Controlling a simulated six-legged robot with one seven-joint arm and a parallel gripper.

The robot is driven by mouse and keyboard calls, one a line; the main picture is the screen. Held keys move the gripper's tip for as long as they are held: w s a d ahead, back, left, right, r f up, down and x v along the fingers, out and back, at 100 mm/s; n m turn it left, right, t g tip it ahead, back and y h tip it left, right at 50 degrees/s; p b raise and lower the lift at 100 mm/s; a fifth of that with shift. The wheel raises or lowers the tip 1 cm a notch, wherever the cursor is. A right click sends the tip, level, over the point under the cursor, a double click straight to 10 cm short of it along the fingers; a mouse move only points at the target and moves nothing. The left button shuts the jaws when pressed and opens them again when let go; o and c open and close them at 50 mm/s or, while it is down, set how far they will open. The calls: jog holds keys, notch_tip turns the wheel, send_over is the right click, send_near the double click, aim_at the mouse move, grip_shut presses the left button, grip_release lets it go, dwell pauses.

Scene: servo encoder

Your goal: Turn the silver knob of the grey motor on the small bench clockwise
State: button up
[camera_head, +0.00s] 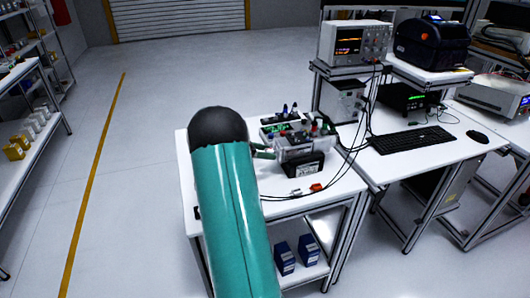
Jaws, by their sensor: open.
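The small white bench (340,187) stands in the middle of the view. A grey device with clear and metal parts (297,150) sits on it, with a black block at its front; it seems to be the grey motor's unit. I cannot make out the silver knob; it is small or hidden on the device's left side. My gripper (264,152) shows only as small teal parts at the left side of this device, right of my arm's black joint. It is open. My arm hides much of it, and I cannot tell whether it touches the device.
Black cables (345,165) run from the bench to the right. A red connector (316,187) lies near the bench's front. An oscilloscope (355,43), keyboard (412,140) and mouse (477,137) are on the desk at right. Blue boxes (284,258) stand on the lower shelf. Floor at left is clear.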

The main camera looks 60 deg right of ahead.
jog(key=shift+s, duration=0.1)
jog(key=shift+c, duration=0.4)
jog(key=c, duration=0.9)
jog(key=shift+m, duration=0.3)
jog(key=m+t+h, duration=0.1)
jog(key=m, duration=0.2)
jog(key=m+t+h, duration=0.1)
jog(key=m+h, duration=0.1)
jog(key=m, duration=0.1)
jog(key=m+t+h, duration=0.1)
jog(key=m+h, duration=0.1)
jog(key=shift+s+a+f+m+t, duration=0.2)
jog(key=shift+a+m+t, duration=0.1)
jog(key=shift+m, duration=0.1)
jog(key=m+h, duration=0.2)
jog(key=m, duration=0.2)
jog(key=shift+f, duration=0.15)
